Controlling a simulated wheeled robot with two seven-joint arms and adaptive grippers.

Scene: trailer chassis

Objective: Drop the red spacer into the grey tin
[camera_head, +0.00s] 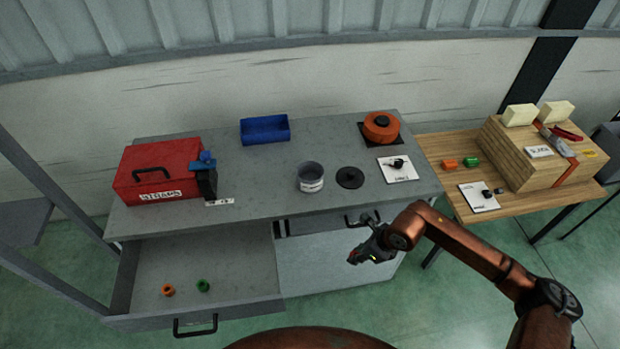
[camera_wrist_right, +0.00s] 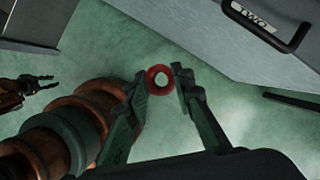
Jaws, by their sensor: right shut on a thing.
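The red spacer (camera_wrist_right: 151,80) is a small ring held between the fingertips of my right gripper (camera_wrist_right: 159,80) in the right wrist view. In the head view my right gripper (camera_head: 359,254) is in front of the bench, and only a small red bit shows at its tip. The grey tin (camera_head: 311,184) stands open and upright on the grey bench, behind and left of the gripper, with a label on its front. My left gripper (camera_wrist_right: 42,82) shows small at the left edge of the wrist view, fingers apart; it is outside the head view.
A black round lid (camera_head: 350,177) lies right of the tin. A red toolbox (camera_head: 135,185), blue bin (camera_head: 265,130) and orange round container (camera_head: 375,132) stand on the bench. An open drawer (camera_head: 240,260) holds an orange and a green ring. A wooden table (camera_head: 440,150) stands right.

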